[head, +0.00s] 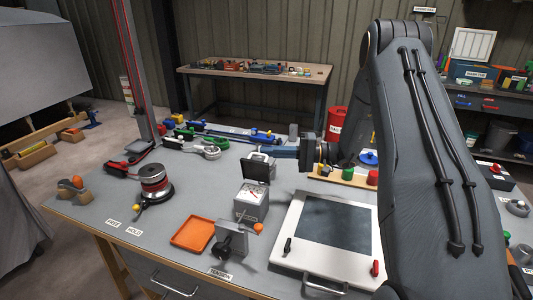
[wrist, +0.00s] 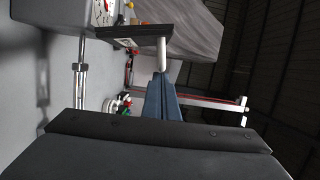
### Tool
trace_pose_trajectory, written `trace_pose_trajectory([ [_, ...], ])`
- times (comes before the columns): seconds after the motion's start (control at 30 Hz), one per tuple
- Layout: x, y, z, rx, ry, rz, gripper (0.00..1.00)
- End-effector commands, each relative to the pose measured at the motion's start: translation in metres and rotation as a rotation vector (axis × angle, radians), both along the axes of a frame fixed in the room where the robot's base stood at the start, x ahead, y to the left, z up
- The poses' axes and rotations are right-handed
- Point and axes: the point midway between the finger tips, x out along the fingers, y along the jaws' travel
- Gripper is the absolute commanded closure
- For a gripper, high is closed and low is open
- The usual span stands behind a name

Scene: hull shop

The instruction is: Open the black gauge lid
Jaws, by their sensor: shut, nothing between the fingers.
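The gauge (head: 250,204) is a grey box with a pale dial face, standing near the middle of the bench. Its black lid (head: 256,169) stands raised, roughly upright, at the back of the box, and the dial shows. In the wrist view the lid (wrist: 130,40) is a dark slab at the top, with a pale post-like handle (wrist: 161,52) on it; part of the gauge face (wrist: 102,12) shows beside it. My gripper (head: 272,151) is shut and empty, just behind the lid. In the wrist view its fingertips (wrist: 160,78) lie close to the handle's end; I cannot tell whether they touch.
A white-framed panel (head: 330,240) lies to the right. A round spool device (head: 154,182) stands left. Several tools lie behind.

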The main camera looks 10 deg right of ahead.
Motion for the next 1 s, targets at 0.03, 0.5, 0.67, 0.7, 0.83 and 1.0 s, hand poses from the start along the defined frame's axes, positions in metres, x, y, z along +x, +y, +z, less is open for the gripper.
trace_pose_trajectory([
  [0.03,0.000,-0.001,0.000,0.000,0.000,-0.001,1.00],
  [0.5,0.018,-0.011,-0.003,-0.001,-0.003,0.003,1.00],
  [0.67,0.020,-0.035,-0.003,0.000,-0.001,0.003,1.00],
  [0.7,0.017,-0.044,-0.003,0.000,-0.001,0.003,1.00],
  [0.83,0.009,-0.071,-0.002,0.000,-0.001,0.001,1.00],
  [1.0,0.000,-0.097,-0.001,0.000,-0.001,0.003,1.00],
])
